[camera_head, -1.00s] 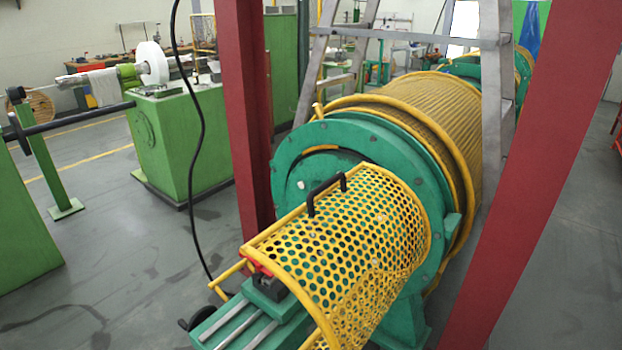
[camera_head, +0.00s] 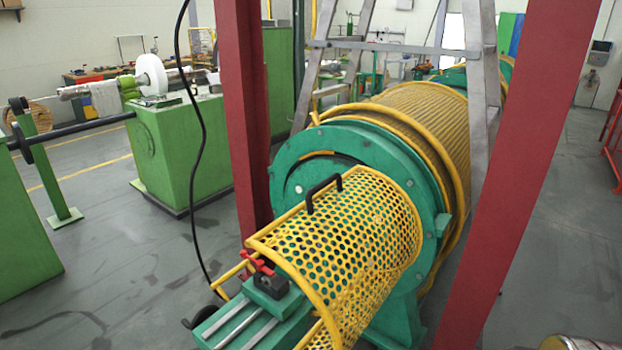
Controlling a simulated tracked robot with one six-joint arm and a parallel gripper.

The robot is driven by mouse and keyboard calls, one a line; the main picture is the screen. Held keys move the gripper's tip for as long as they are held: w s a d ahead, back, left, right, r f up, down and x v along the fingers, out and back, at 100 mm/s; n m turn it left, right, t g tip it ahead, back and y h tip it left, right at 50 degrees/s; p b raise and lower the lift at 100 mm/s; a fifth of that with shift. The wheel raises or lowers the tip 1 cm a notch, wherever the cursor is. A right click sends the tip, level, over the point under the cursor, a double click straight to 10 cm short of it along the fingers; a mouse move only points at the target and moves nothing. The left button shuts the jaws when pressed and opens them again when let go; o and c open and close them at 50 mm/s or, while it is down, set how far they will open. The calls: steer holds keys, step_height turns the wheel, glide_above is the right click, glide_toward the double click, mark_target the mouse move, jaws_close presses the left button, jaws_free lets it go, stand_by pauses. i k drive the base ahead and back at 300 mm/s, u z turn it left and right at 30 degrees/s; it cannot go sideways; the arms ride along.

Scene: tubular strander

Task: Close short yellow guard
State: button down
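The short yellow guard (camera_head: 345,235) is a curved, perforated cover in front of the large green disc housing (camera_head: 375,150). A black handle (camera_head: 322,190) sits on its upper left edge. Green machine parts show through its holes. A separate strip of yellow mesh (camera_head: 318,336) shows below its near end. Whether the guard is fully down on its far side cannot be told. My gripper is not in view.
Red posts (camera_head: 243,110) (camera_head: 525,170) stand left and right of the machine. A long yellow guard (camera_head: 425,105) lies behind the disc. A red clamp (camera_head: 258,263) sits above green rails (camera_head: 240,320). A black cable (camera_head: 198,130) hangs at left. Floor at right is open.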

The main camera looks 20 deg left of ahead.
mark_target(328, 312)
steer(key=u, duration=1.5)
steer(key=i, duration=1)
